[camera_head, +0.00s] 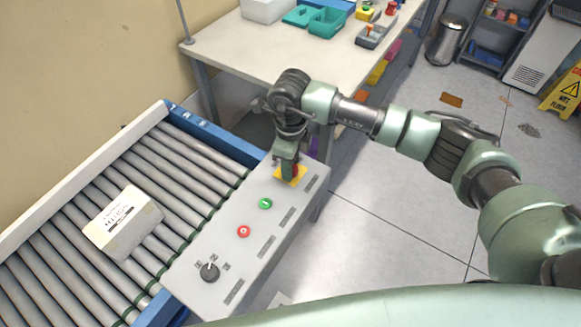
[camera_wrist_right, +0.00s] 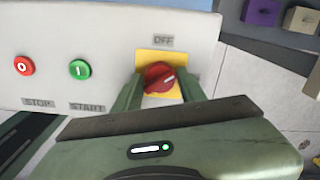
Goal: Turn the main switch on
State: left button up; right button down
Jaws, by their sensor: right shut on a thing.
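The main switch (camera_wrist_right: 158,77) is a red rotary knob on a yellow plate at the far end of the grey control panel (camera_head: 222,262). In the head view its yellow plate (camera_head: 291,176) is partly covered by my right gripper (camera_head: 288,170). In the right wrist view my right gripper (camera_wrist_right: 160,92) has one finger on each side of the red knob and is shut on it. The label OFF stands above the yellow plate. The knob's pointer mark is tilted. My left gripper is not in view.
The panel also has a green START button (camera_head: 265,203), a red STOP button (camera_head: 243,231) and a black selector knob (camera_head: 209,271). A roller conveyor (camera_head: 60,235) with a white box (camera_head: 122,222) lies to the left. A table (camera_head: 250,45) with bins stands behind.

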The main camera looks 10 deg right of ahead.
jog(key=m+b, duration=0.2)
jog(key=m, duration=0.1)
jog(key=shift+f+m, duration=0.1)
jog(key=shift+m, duration=0.3)
jog(key=shift+m+b, duration=0.7)
jog(key=shift+m, duration=1.1)
jog(key=c, duration=0.9)
grip_release()
jog(key=shift+r, duration=0.25)
notch_tip(320, 180, up, 8)
jog(key=shift+f+b, duration=0.2)
jog(key=shift+b, duration=0.65)
